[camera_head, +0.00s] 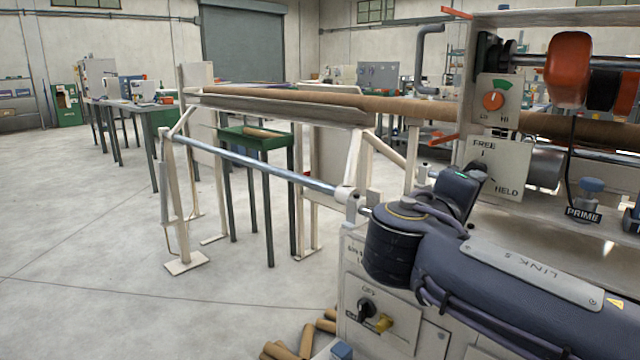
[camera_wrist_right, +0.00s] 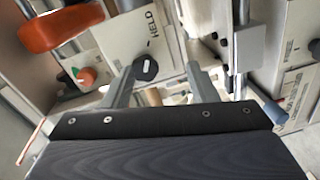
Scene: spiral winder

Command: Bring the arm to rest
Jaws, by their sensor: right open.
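My right arm (camera_head: 510,275) reaches in from the lower right in the head view, its wrist in front of the white FREE/HELD panel (camera_head: 497,168). The fingertips cannot be made out there. In the right wrist view my right gripper (camera_wrist_right: 158,70) is open, with its two grey fingers apart. The black HELD knob (camera_wrist_right: 145,67) appears between the fingertips, close to the left one. I cannot tell whether they touch. Nothing is seen held. My left gripper is not in view.
An orange dial (camera_head: 493,100) and an orange-red roller part (camera_head: 569,68) sit above the panel. A long brown tube (camera_head: 400,105) runs leftward from the machine above a steel bar (camera_head: 250,162). Cardboard tubes (camera_head: 285,345) lie below. The floor at left is clear.

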